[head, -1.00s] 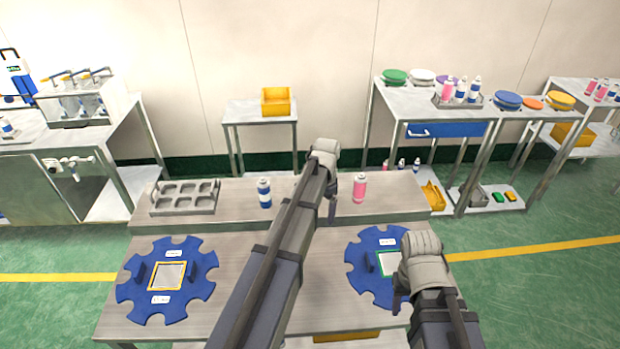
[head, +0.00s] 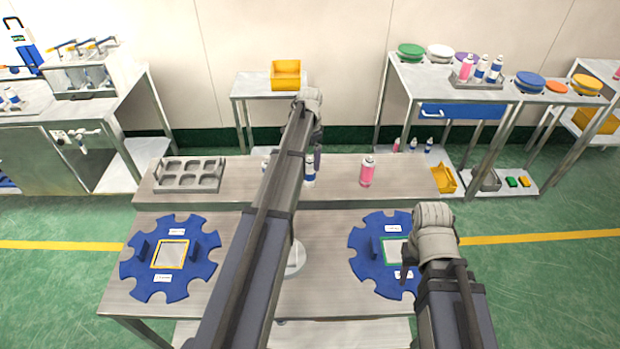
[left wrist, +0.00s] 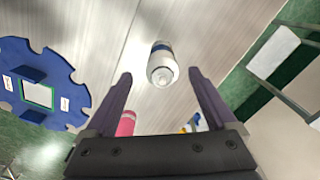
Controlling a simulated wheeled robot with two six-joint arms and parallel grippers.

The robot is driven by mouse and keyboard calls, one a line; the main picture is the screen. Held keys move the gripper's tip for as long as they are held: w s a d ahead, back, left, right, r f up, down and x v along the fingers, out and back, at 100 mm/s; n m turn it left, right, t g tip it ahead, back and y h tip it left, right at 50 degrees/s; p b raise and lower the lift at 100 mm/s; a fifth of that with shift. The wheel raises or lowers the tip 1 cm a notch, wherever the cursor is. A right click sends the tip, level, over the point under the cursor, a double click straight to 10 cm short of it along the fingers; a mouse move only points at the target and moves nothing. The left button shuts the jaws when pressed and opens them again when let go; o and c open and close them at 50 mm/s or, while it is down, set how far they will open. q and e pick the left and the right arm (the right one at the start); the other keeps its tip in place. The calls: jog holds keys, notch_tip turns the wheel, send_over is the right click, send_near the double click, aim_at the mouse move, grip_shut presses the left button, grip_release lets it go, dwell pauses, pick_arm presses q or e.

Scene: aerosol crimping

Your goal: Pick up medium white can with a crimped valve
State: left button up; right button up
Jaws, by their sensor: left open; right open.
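A white can with a blue band (head: 309,172) stands on the raised back shelf of the table, partly hidden by my left arm. In the left wrist view the white can (left wrist: 161,66) shows its top with a small valve, lined up between the fingertips; whether the valve is crimped is too small to tell. My left gripper (head: 317,157) is open above the can, its fingertips also in the left wrist view (left wrist: 160,76). A second can (head: 265,165) is mostly hidden behind my arm. A pink can (head: 367,171) stands to the right. My right gripper (head: 406,268) is open and empty over the right blue disc.
Two notched blue discs, left (head: 200,268) and right (head: 367,272), lie on the lower tabletop. A yellow bin (head: 286,72) stands on a rear table. More cans (head: 480,70) stand at the back right.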

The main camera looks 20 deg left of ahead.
aim_at(309, 170)
pick_arm(q)
jog(key=shift+f+b, duration=0.3)
jog(key=shift+f, duration=0.35)
pick_arm(e)
jog(key=shift+f, duration=0.7)
pick_arm(q)
jog(key=shift+f, duration=0.1)
pick_arm(e)
jog(key=shift+f, duration=0.1)
pick_arm(q)
notch_tip(309, 170, down, 5)
jog(key=b, duration=0.5)
jog(key=shift+w+a, duration=0.1)
pick_arm(e)
notch_tip(309, 170, down, 5)
jog(key=shift+r, duration=0.1)
pick_arm(q)
grip_shut()
